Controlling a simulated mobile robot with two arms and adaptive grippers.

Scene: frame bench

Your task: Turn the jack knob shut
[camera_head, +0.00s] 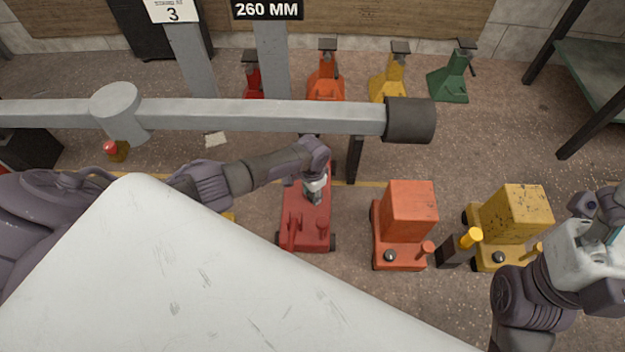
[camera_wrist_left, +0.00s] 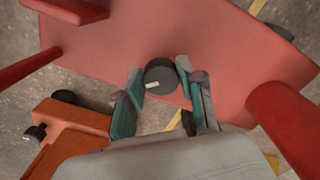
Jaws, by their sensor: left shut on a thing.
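The red jack (camera_head: 308,215) stands on the floor below the grey bar, and its broad red top (camera_wrist_left: 205,30) fills much of the left wrist view. Its dark round knob (camera_wrist_left: 159,77), with a short pale mark, shows between my left fingertips. My left gripper (camera_head: 315,190) reaches down onto the red jack and is shut on the knob, one finger on each side. In the head view the knob is hidden by the gripper. My right gripper (camera_head: 603,240) is at the right edge, away from the red jack; its fingers do not show clearly.
An orange jack (camera_head: 408,212) and a yellow jack (camera_head: 515,215) stand to the right of the red one. A grey bar (camera_head: 250,117) crosses above the floor behind my left arm. Several jack stands (camera_head: 388,85) line the back. A green-topped bench (camera_head: 600,75) is at right.

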